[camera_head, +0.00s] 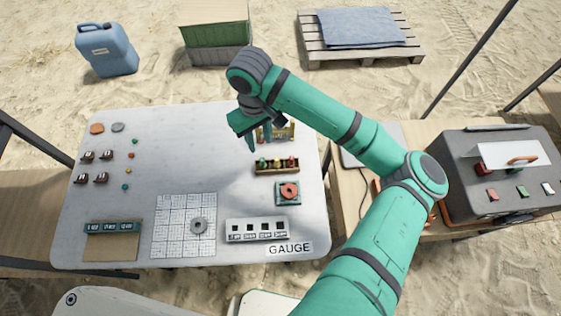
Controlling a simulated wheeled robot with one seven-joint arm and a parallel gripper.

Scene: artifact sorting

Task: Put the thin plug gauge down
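My gripper (256,138) hangs above the white table (150,140), toward its back right, beside a small yellow stand (285,131). The gripper covers part of this stand. From here I cannot tell whether the fingers are open or shut, or whether they hold a plug gauge. Just in front of the gripper, a small wooden rack (277,169) holds a few upright pieces with green and red tops. I cannot make out which of these, if any, is the thin plug gauge.
A teal block with an orange-red ring (289,191) stands in front of the rack. A white slotted tray (257,231) sits by the GAUGE label (290,248). A grey ring (198,226) lies on the grid sheet (172,220). Small parts lie at the left; the table's middle is clear.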

